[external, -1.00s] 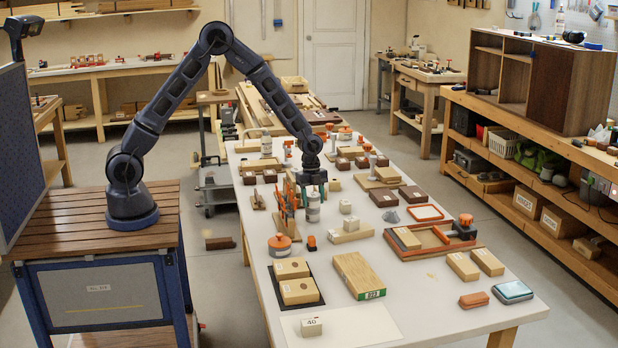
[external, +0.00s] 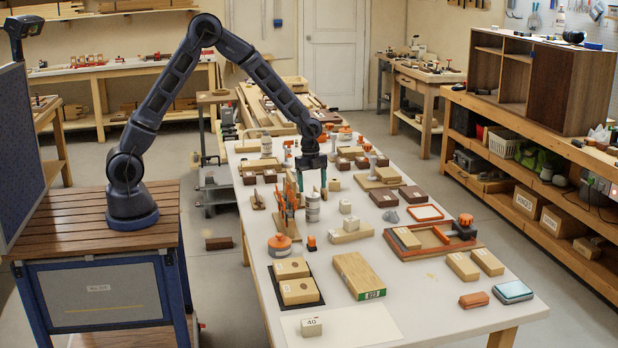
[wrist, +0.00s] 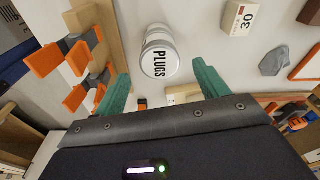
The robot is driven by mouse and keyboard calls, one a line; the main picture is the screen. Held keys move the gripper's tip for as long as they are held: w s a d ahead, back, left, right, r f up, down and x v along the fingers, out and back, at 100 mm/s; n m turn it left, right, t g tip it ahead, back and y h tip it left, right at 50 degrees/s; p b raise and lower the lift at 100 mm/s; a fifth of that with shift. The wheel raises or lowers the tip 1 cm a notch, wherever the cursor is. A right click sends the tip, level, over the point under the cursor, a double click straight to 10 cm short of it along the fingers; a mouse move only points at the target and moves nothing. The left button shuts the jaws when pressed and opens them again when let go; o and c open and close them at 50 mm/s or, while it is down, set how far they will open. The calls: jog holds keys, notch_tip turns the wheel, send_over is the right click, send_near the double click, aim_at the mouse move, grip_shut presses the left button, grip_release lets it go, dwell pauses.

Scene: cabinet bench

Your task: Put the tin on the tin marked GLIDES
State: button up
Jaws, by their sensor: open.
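A pale cylindrical tin (external: 312,209) stands upright on the white table, beside the orange clamps. In the wrist view its label reads PLUGS (wrist: 160,62). My gripper (external: 313,182) is above this tin, fingers pointing down. In the wrist view the green fingers of my gripper (wrist: 160,84) are spread apart with nothing between the tips, and the tin shows beyond them. I cannot tell if the tin is one piece or stands on another. I cannot read GLIDES anywhere.
Orange clamps on a wooden stand (external: 286,212) are close on the left of the tin. A small block marked 30 (wrist: 239,18) and a grey faceted piece (wrist: 273,60) lie to the right. A wooden board (external: 359,276) lies nearer the front. Bare table shows at the front right.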

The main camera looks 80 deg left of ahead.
aim_at(311, 193)
jog(key=s+a+r+n+t+y, duration=0.1)
jog(key=s+r+n, duration=0.3)
jog(key=s+r, duration=0.75)
jog(key=s+r+n+t, duration=0.1)
jog(key=s+r+n, duration=0.2)
jog(key=s+r, duration=0.8)
jog(key=s+r+n+t, duration=0.1)
jog(key=s+r+n, duration=0.2)
jog(key=s, duration=0.7)
jog(key=s+a+r+n+t, duration=0.1)
jog(key=s+r+n, duration=0.2)
jog(key=s, duration=0.7)
jog(key=n, duration=0.2)
jog(key=shift+s+a+r+n, duration=0.15)
jog(key=shift+s+r+n, duration=0.15)
jog(key=shift+r, duration=0.1)
